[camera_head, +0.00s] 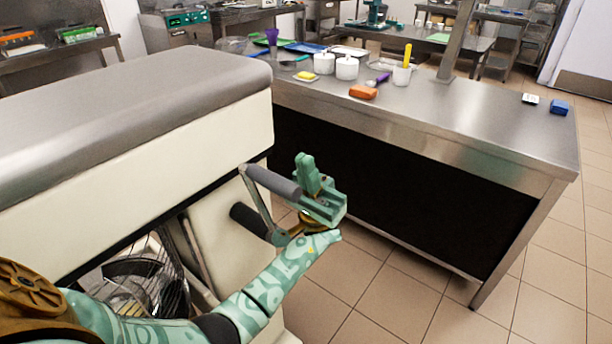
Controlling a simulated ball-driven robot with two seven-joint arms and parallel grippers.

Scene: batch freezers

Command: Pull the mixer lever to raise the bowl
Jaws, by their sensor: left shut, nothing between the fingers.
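The mixer (200,125) is a large cream body with a steel top, filling the left side. Its lever (272,182) has a dark grey cylindrical grip on a metal arm and sticks out from the mixer's right side. A second dark cylinder (246,221) shows just below it. The steel bowl (128,268) is low at the left behind a wire guard, partly hidden by my arm. My left gripper (318,178), pale green, is at the right end of the lever grip, shut and empty. I cannot tell whether it touches the grip. My right gripper is out of view.
A steel table (450,125) stands to the right, holding white pots (346,68), an orange block (363,92), a cup with a yellow handle (402,75) and a blue box (559,108). Tiled floor (380,300) is clear between the mixer and the table.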

